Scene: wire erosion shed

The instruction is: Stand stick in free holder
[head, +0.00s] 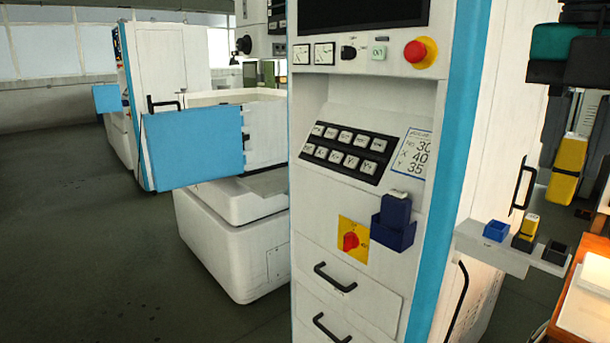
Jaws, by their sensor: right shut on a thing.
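My right gripper (577,125), at the upper right, is shut on a yellow stick (568,168), which hangs slightly tilted below the dark fingers. It is in the air above a pale shelf (512,262) on the machine's right side. On the shelf, a blue holder (495,230) looks empty. Beside it another yellow stick (528,227) stands in a dark holder (522,244). A black holder (556,252) at the right end also looks empty. A dark blue stick (396,210) stands in a blue holder (392,236) on the machine front. My left gripper is out of view.
The white machine cabinet (360,287) with a red emergency button (415,52) and keypad (350,152) fills the middle. A black door handle (524,187) juts out above the shelf. A lit wooden bench with pale sheets (590,300) is at lower right. Floor at left is clear.

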